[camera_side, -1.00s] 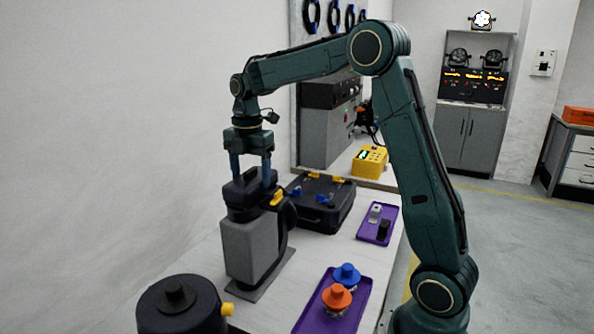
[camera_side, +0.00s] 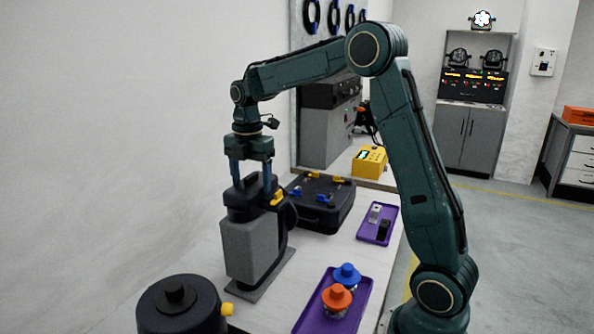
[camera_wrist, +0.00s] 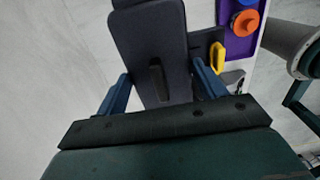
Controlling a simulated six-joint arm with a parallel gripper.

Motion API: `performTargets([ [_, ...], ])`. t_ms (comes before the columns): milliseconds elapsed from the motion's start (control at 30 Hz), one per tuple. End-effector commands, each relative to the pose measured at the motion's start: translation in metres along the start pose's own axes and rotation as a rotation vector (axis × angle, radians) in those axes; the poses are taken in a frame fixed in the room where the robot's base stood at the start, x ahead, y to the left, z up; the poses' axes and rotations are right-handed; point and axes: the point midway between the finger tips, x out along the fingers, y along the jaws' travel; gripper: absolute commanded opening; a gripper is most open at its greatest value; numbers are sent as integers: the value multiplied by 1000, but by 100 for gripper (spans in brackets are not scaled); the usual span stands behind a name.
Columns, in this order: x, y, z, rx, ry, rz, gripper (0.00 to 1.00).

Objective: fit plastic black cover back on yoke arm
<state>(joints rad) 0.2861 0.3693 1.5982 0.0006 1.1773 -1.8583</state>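The black plastic cover (camera_side: 243,195) is at the top of the grey-and-black yoke arm (camera_side: 250,250), which stands upright on a flat base plate. My gripper (camera_side: 252,185) points down from above, its two blue fingers on opposite sides of the cover and appearing shut on it. In the wrist view, the dark cover (camera_wrist: 148,45) with a raised bar lies between the fingertips of my gripper (camera_wrist: 162,70). I cannot tell whether the cover is fully seated. A yellow knob (camera_side: 277,198) sits at the yoke's right side, also in the wrist view (camera_wrist: 217,57).
A black case (camera_side: 325,205) with yellow and blue clamps stands just behind the yoke. A purple tray (camera_side: 312,322) holds a blue and an orange knob. A smaller purple tray (camera_side: 367,234) lies farther back. A round black housing (camera_side: 180,308) stands in front.

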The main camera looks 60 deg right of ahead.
Motion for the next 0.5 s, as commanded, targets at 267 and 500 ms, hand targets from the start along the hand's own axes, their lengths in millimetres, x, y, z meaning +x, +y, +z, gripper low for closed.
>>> performTargets([
  [267,0,0,0,0,0,1,92],
  [500,-3,0,0,0,0,1,92],
])
